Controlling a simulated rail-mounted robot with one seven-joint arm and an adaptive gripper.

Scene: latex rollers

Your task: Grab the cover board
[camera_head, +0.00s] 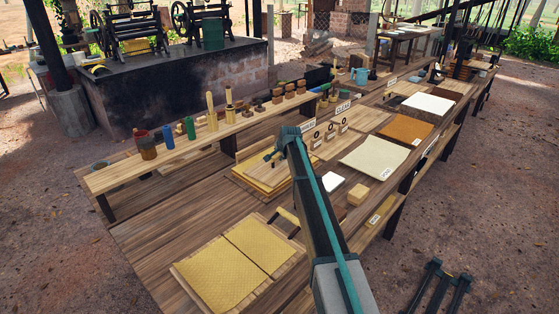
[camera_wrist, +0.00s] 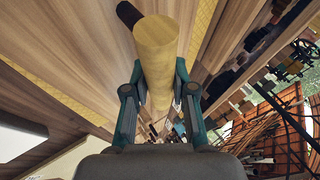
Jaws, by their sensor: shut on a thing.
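My gripper (camera_wrist: 158,88) has its two teal fingers closed on the sides of a pale yellow wooden cylinder (camera_wrist: 155,45) with a dark end, seen large in the wrist view. In the head view my gripper (camera_head: 269,155) shows only in part at the end of my arm, above a stack of pale boards (camera_head: 250,181). I cannot tell which of these is the cover board. The arm hides the right part of the stack. A small wooden roller (camera_head: 288,216) lies on the bench just left of the arm.
Two yellow textured sheets (camera_head: 222,281) lie on a board at the front. A raised shelf (camera_head: 115,178) with bottles and tools runs behind. The bench's (camera_head: 165,236) left part is bare.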

